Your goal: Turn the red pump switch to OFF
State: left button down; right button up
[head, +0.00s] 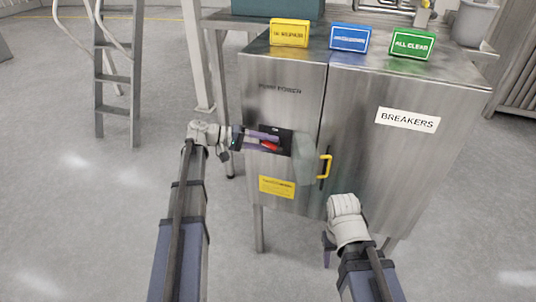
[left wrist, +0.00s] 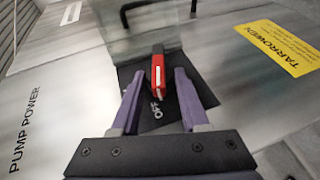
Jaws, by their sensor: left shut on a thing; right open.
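The red pump switch (head: 270,147) sits on a black plate (head: 286,139) on the cabinet front, below the words PUMP POWER. In the head view my left gripper (head: 262,137) covers part of the plate, and the handle lies roughly sideways. My right gripper (head: 328,245) is open and empty, low in front of the cabinet.
A clear cover (head: 305,166) stands swung out right of the switch. A yellow label (head: 277,187) is below the switch. Yellow, blue and green signs stand on the cabinet top. A ladder (head: 118,80) stands at the left.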

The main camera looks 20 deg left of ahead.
pick_arm(q)
jog(key=f+h+b, duration=0.1)
jog(key=b, duration=0.2)
jog(key=shift+f+n+t+h, duration=0.1)
jog(key=shift+n+t+h, duration=0.2)
jog(key=shift+r+n+h+b, duration=0.25)
jog(key=shift+h+b, duration=0.45)
jog(key=shift+b, duration=0.5)
pick_arm(e)
notch_tip(320, 180, down, 7)
jog(key=shift+r, duration=0.1)
pick_arm(q)
jog(key=shift+c, duration=2.1)
grip_release()
jog(key=shift+t, duration=0.3)
jog(key=shift+a, duration=0.1)
jog(key=v, duration=0.7)
jog(key=shift+a, duration=0.35)
jog(key=shift+s, duration=0.1)
